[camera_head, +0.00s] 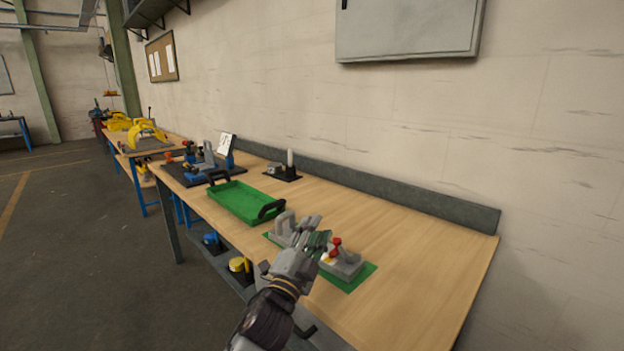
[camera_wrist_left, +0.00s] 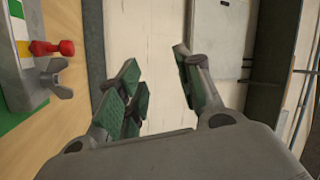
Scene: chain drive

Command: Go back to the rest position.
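My left gripper (camera_head: 318,236) is in the head view over the front part of the workbench (camera_head: 400,255), in front of a green mat (camera_head: 357,280) with grey parts on it. In the left wrist view the gripper (camera_wrist_left: 160,85) has its fingers spread apart, with only wall between them. It is open and empty. A grey block with a red-knobbed part (camera_head: 338,248) stands just right of the gripper; the red knob (camera_wrist_left: 52,47) also shows in the left wrist view, beside the fingers and apart from them. The gripper hides part of the mat. My right gripper is not in view.
A green tray (camera_head: 238,202) with black handles lies left of the gripper. A grey part with a white post (camera_head: 290,162) stands behind it. A dark mat with a grey fixture (camera_head: 205,160) is farther left. The bench's right end (camera_head: 440,270) is clear.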

